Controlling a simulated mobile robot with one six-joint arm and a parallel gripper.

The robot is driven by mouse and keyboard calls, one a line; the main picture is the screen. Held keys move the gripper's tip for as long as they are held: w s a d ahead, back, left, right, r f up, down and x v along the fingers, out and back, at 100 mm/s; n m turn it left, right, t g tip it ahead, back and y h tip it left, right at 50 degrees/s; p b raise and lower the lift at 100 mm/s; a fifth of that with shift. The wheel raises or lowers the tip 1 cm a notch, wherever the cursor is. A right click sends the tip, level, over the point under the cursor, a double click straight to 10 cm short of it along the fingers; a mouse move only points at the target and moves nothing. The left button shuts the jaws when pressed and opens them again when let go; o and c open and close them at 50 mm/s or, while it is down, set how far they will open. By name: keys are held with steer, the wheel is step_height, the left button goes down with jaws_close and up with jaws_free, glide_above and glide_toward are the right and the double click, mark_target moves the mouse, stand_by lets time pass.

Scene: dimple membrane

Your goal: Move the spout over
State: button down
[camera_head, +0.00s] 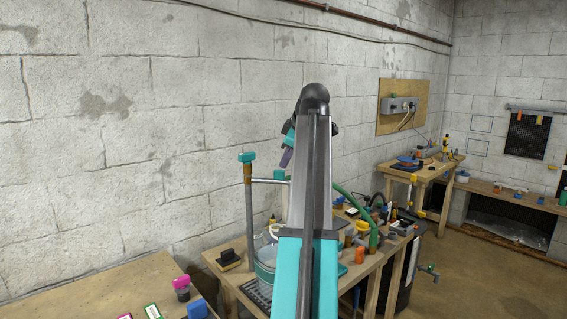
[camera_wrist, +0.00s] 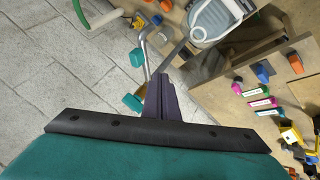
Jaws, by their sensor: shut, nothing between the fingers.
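The spout (camera_head: 268,181) is a silver horizontal tube running right from a grey standpipe (camera_head: 250,225) with a teal cap (camera_head: 247,157) and a brass collar. A teal piece shows near its right end. Part of it is hidden behind my arm. In the wrist view the silver spout tube (camera_wrist: 146,70) runs just left of my fingers, with teal pieces beside it. In the wrist view my gripper (camera_wrist: 161,80) is shut and empty. I cannot tell whether it touches the tube.
A grey bucket (camera_head: 265,271) with a teal band stands on the wooden bench below the spout; my arm covers part of it. A green hose (camera_head: 353,204) curves at the right. A black sponge-like block (camera_head: 229,258) lies at the left. The stone wall is behind.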

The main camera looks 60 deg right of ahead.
mark_target(281, 172)
steer(key=x, duration=0.3)
steer(key=d+p+x, duration=0.1)
steer(key=x, duration=0.5)
steer(key=shift+w+d+r, duration=0.1)
steer(key=shift+w+d, duration=0.15)
steer(key=shift+d, duration=0.1)
steer(key=shift+w+d+p, duration=0.15)
steer(key=shift+w+d, duration=0.05)
steer(key=shift+d, duration=0.3)
steer(key=shift+w+d+p, duration=0.15)
steer(key=shift+d, duration=0.35)
steer(key=shift+d, duration=0.1)
